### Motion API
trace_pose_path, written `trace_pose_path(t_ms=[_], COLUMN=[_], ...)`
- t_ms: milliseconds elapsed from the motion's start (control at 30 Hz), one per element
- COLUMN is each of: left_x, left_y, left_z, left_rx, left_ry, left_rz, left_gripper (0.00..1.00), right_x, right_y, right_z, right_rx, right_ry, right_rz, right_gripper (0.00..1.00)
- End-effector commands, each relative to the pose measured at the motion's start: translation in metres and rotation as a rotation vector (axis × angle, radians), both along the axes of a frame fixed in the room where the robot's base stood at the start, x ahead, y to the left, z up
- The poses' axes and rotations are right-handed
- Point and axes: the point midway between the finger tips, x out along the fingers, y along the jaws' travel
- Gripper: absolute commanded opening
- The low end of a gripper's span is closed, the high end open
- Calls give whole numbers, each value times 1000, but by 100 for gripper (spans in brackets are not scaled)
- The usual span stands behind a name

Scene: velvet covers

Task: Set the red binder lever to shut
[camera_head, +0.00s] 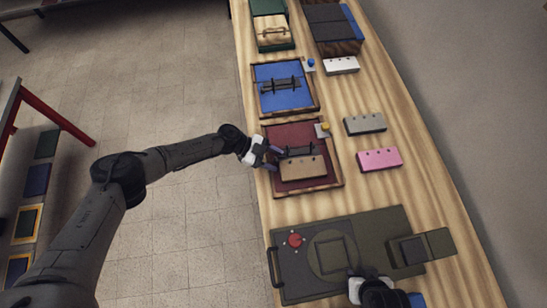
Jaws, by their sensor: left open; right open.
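The red binder (312,186) lies open in a wooden-edged frame on the long table. A dark bar mechanism (298,150) crosses its middle, and a tan punched block (303,169) lies just below the bar. A small grey plate with a yellow knob (325,127) is at its upper right corner; I cannot tell which part is the lever or its setting. My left gripper (275,158) is open at the binder's left edge, its fingers pointing right towards the bar. I cannot tell whether it touches anything. My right gripper (354,272) is open over the green-grey machine at the bottom.
A blue binder (268,74) with a blue knob lies above the red one. White (341,65), grey (365,123) and pink (379,159) punched blocks lie to the right. The green-grey machine (390,220) with a red button (294,239) fills the near table.

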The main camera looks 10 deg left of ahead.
Motion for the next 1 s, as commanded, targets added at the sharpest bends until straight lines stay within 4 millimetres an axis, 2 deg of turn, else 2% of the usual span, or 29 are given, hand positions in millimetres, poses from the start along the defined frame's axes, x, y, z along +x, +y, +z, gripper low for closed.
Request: trace_pose_path(t_ms=[67,533,667,833,1000], left_x=[0,0,-1,-5,-5], left_y=[0,0,0,-1,-1], left_z=[0,0,1,0,-4], left_rx=[0,0,5,35,43], left_ry=[0,1,-14,-94,-116], left_rz=[0,0,0,1,1], left_gripper=[45,0,0,0,0], right_x=[0,0,0,0,0], right_y=[-1,-2,-2,0,0], right_z=[0,0,4,19,18], right_rx=[-3,-7,-5,0,2], right_ry=[1,0,0,1,-2], right_rz=[2,5,4,1,-2], right_gripper=[43,43,43,43,43])
